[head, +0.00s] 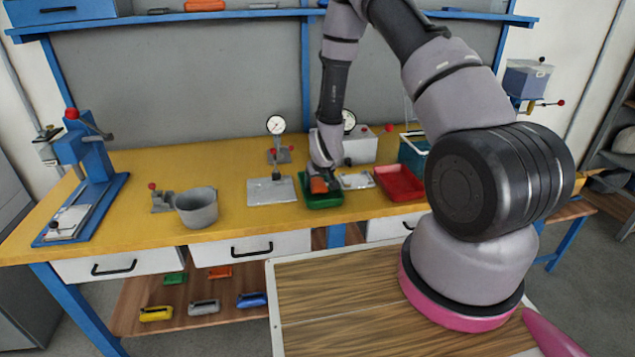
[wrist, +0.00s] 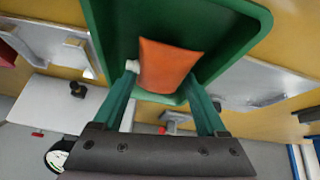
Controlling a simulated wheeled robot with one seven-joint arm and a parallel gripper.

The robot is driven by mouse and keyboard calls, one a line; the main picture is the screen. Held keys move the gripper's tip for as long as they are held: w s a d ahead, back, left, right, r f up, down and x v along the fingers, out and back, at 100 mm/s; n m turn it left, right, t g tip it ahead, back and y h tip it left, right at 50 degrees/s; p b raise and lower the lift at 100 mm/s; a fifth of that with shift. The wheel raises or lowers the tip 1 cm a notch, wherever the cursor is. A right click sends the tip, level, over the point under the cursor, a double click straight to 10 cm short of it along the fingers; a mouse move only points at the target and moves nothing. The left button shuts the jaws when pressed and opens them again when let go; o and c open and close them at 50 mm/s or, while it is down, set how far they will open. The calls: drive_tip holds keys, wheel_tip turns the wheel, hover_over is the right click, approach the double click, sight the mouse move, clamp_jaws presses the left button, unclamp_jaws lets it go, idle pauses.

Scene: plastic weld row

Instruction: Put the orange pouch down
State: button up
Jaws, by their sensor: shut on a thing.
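The orange pouch (wrist: 168,66) is between the fingertips of my gripper (wrist: 166,84) in the wrist view, and the jaws are shut on it. Behind the pouch is the green tray (wrist: 108,28); the pouch is over its inside. I cannot tell whether the pouch touches the tray floor. In the head view my gripper (head: 320,178) reaches down over the green tray (head: 325,201), and the orange pouch (head: 318,186) shows just below it. My wrist hides part of the tray's far side there.
A red tray (head: 400,184) stands right of the green one. A flat metal plate fixture (head: 271,190) lies to its left, with a grey bucket (head: 197,208) further left. A dial gauge (head: 276,126) stands behind. The yellow bench front (head: 260,220) is clear.

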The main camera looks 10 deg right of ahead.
drive_tip(key=shift+f, duration=0.45)
drive_tip(key=o, duration=1.2)
